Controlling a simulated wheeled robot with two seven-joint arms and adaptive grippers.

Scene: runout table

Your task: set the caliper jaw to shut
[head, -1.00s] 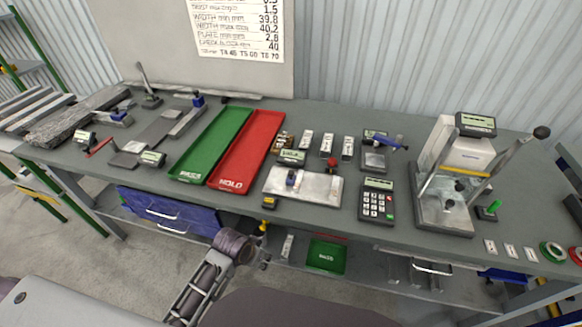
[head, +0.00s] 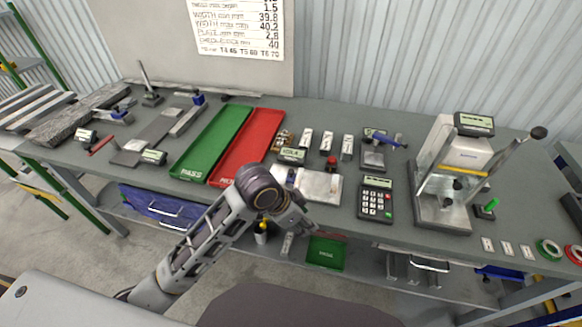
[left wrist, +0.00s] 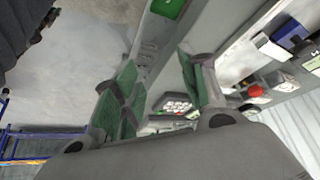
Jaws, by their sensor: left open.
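A pale metal plate (head: 322,187) lies at the table's front edge in the head view, with a small blue block (head: 291,175) on it and a display behind. This may be the caliper, but I cannot tell for sure, nor how far its jaw is open. My left gripper (head: 298,222) is just in front of the plate, and the arm covers the plate's left part. In the left wrist view the gripper (left wrist: 157,80) is open and empty, its green-padded fingers apart. A blue block (left wrist: 290,36) shows at the upper right there. My right gripper is out of view.
A green tray (head: 212,142) and a red tray (head: 252,143) lie left of the plate. A keypad (head: 376,198) and a tall lever press (head: 446,190) stand to the right. A red knob (head: 332,161) stands behind the plate. A shelf runs below the table.

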